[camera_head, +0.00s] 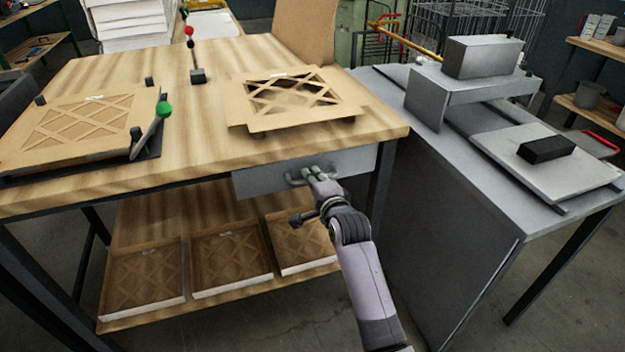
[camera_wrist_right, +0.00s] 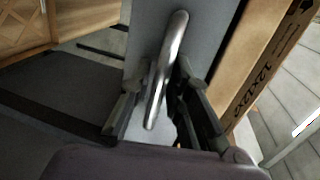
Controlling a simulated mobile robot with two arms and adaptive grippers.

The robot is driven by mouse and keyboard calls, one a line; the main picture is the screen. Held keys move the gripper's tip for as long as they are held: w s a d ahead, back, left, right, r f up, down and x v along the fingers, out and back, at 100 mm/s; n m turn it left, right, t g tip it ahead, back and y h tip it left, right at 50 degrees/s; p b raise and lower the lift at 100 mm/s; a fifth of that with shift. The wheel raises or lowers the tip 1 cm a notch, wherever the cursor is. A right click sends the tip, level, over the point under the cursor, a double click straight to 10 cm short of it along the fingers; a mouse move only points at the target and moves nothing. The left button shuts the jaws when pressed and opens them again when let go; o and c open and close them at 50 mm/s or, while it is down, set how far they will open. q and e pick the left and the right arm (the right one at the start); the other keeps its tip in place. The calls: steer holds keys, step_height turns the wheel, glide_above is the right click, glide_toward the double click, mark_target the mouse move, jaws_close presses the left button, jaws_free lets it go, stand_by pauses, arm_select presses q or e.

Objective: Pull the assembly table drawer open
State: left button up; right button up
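The assembly table (camera_head: 215,150) has a wooden top. Its grey drawer (camera_head: 352,160) is under the front edge at the right and looks shut. A metal bar handle (camera_head: 292,181) is on the drawer front; it also shows in the right wrist view (camera_wrist_right: 168,65). My right gripper (camera_head: 312,174) is at the handle. In the wrist view the fingers of my right gripper (camera_wrist_right: 158,90) are apart, one on each side of the handle bar. The right finger looks close to the bar; contact is unclear. My left gripper is not in view.
Lattice-faced filters lie on the tabletop, at left (camera_head: 75,128) and right (camera_head: 290,97). Several boxed filters (camera_head: 232,260) sit on the lower shelf. A grey table (camera_head: 450,190) with a press-like unit (camera_head: 470,85) stands close at the right. Floor in front is clear.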

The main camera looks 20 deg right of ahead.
jaws_close()
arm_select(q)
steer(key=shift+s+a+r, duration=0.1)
arm_select(e)
steer(key=shift+s+d, duration=0.1)
stand_by(0.4)
